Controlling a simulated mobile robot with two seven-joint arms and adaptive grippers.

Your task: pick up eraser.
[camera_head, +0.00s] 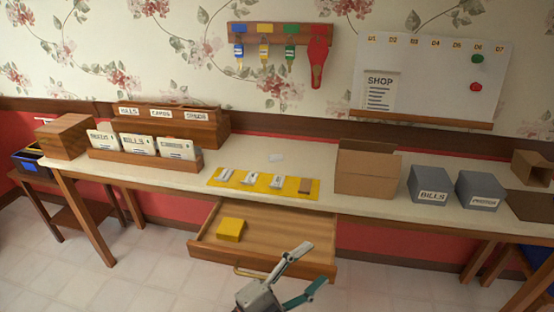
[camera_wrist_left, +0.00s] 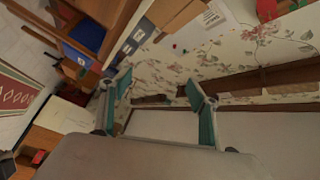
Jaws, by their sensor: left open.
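The eraser is not recognisable in the left wrist view. My right gripper is not in view.
An open wooden drawer (camera_head: 285,240) under the table holds a yellow block (camera_head: 230,229). A cardboard box (camera_head: 366,172) and grey boxes (camera_head: 430,186) stand right of the mat. A wooden card rack (camera_head: 145,158) stands left. A whiteboard (camera_head: 430,75) hangs behind.

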